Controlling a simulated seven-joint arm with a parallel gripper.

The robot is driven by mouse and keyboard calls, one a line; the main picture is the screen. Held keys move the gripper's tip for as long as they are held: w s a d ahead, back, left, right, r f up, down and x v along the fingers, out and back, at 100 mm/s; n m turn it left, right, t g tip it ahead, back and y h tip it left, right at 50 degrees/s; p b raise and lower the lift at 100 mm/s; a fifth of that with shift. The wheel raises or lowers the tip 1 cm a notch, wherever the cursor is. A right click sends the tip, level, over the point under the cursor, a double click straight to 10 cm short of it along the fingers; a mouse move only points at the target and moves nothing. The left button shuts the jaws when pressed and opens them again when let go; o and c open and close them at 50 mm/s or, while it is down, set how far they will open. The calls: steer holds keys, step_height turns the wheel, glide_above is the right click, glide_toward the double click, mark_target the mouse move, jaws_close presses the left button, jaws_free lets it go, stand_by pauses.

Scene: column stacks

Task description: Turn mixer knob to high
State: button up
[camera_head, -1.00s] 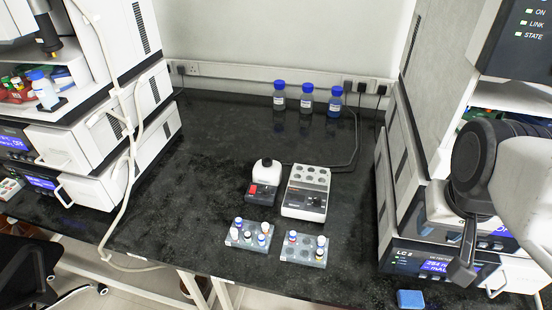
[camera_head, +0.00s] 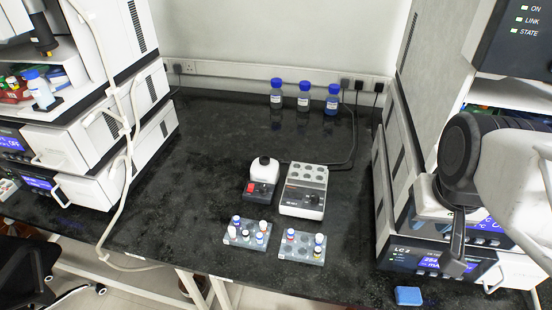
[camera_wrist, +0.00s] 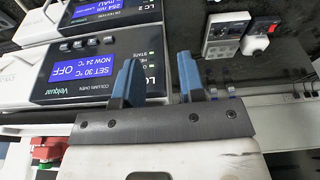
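The mixer (camera_head: 261,177) is a small unit with a round white top, a dark front and a red switch. It stands mid-bench, left of a grey block unit (camera_head: 304,192) with round wells and a front dial. The mixer's knob is too small to tell its setting. In the wrist view the mixer (camera_wrist: 256,42) is at the upper right, beside the block unit (camera_wrist: 223,34). My gripper (camera_head: 456,258) is at the right, in front of the lab modules and well away from the mixer. In the wrist view its blue fingers (camera_wrist: 158,80) are apart with nothing held.
Two vial racks (camera_head: 247,233) (camera_head: 302,247) stand in front of the mixer and block unit. Several blue-capped bottles (camera_head: 304,97) stand at the back. Instrument stacks flank the bench (camera_head: 200,150). A blue block (camera_head: 408,296) lies at the front right edge.

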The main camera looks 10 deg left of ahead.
steer(key=w+a+f+n, duration=0.2)
steer(key=w+a+n, duration=0.1)
steer(key=w+a, duration=0.25)
steer(key=n+g, duration=0.3)
steer(key=n, duration=0.3)
glide_above(264, 187)
steer(key=f, duration=2)
steer(key=shift+s+d+f, duration=0.1)
steer(key=shift+d+f, duration=0.15)
steer(key=shift+f, duration=0.15)
steer(key=shift+a+f, duration=0.25)
steer(key=shift+f, duration=0.1)
steer(key=shift+f, duration=3.8)
steer(key=c, duration=0.7)
